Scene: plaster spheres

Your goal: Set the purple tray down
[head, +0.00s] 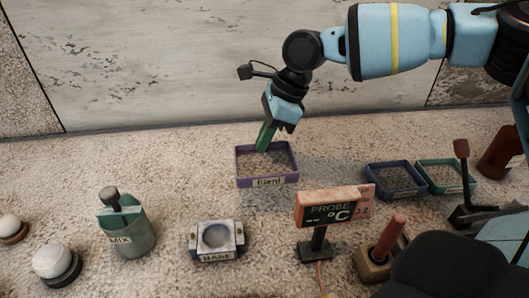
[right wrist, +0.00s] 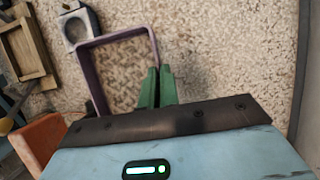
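The purple tray (head: 286,180) is a shallow square with a label reading "Eleni" on its front wall. My right gripper (head: 264,139) comes down from above with its green fingers at the tray's back wall. In the right wrist view the fingers (right wrist: 156,87) are close together around one wall of the tray (right wrist: 91,78). A shadow on the counter below the tray suggests it hangs a little above the surface, roughly level. Speckled surface shows inside its walls. My left gripper is not in view.
A blue tray (head: 383,194) and a teal tray (head: 474,186) stand to the right. The probe display (head: 327,208), a square holder with a round dip (head: 216,257) and a green "MIX" container (head: 140,243) stand nearer. Counter left of the purple tray is clear.

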